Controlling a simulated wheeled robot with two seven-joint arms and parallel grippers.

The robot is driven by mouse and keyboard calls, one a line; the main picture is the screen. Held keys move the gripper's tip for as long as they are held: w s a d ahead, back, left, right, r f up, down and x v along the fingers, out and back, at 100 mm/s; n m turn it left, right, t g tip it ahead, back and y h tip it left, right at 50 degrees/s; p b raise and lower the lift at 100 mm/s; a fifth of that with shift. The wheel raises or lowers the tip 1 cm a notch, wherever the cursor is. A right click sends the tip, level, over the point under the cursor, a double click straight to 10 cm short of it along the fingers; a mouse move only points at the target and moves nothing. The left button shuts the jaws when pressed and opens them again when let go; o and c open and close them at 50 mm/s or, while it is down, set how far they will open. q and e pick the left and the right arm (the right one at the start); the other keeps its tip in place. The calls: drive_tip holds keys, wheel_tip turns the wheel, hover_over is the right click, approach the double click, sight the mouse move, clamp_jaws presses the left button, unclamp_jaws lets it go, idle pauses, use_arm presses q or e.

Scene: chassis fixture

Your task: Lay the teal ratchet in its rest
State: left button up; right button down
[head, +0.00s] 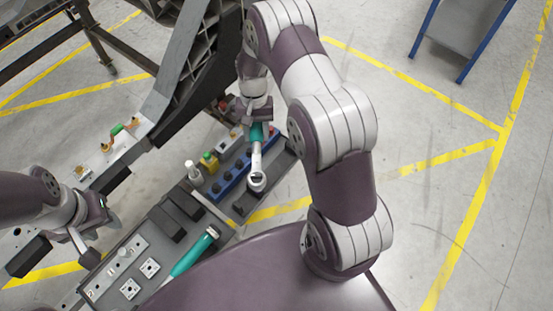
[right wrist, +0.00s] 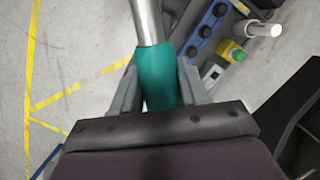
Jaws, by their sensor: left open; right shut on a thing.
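The teal ratchet has a teal handle (head: 257,132) and a silver shaft ending in a round head (head: 257,180). My right gripper (head: 257,122) is shut on the handle, and the head hangs over the right end of the grey tray. In the right wrist view the handle (right wrist: 160,80) sits between both fingers, with the shaft pointing away. A dark block (head: 245,202) lies just below the head; I cannot tell whether it is the rest. My left gripper (head: 58,252) is open and empty at the far left.
A dark chassis frame (head: 190,80) stands behind.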

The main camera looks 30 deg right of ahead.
drive_tip(key=d+f+m+b, duration=0.1)
drive_tip(key=f+m+b, duration=0.1)
drive_tip(key=f+b, duration=0.2)
drive_tip(key=d+f+m+b, duration=0.2)
drive_tip(key=f+m+b, duration=0.1)
drive_tip(key=f, duration=0.5)
drive_tip(key=d+f+m+t+y+b, duration=0.1)
drive_tip(key=f+m+b, duration=0.2)
drive_tip(key=f+b, duration=0.2)
drive_tip(key=shift+s+d+f, duration=0.2)
drive_tip(key=shift+f, duration=0.25)
drive_tip(key=shift+s+d+f, duration=0.15)
drive_tip(key=shift+s+f, duration=0.05)
drive_tip(key=shift+f, duration=0.25)
drive_tip(key=shift+r, duration=0.2)
use_arm(q)
wheel_tip(320, 180, down, 16)
drive_tip(key=b, duration=0.1)
use_arm(e)
drive_tip(key=shift+d+x, duration=0.1)
drive_tip(key=shift+x, duration=0.55)
drive_tip(key=shift+d+x, duration=0.15)
drive_tip(key=shift+x, duration=0.45)
use_arm(q)
drive_tip(key=shift+a+f, duration=0.1)
drive_tip(key=shift+f, duration=0.05)
use_arm(e)
drive_tip(key=shift+w+f, duration=0.15)
drive_tip(key=shift+f, duration=0.05)
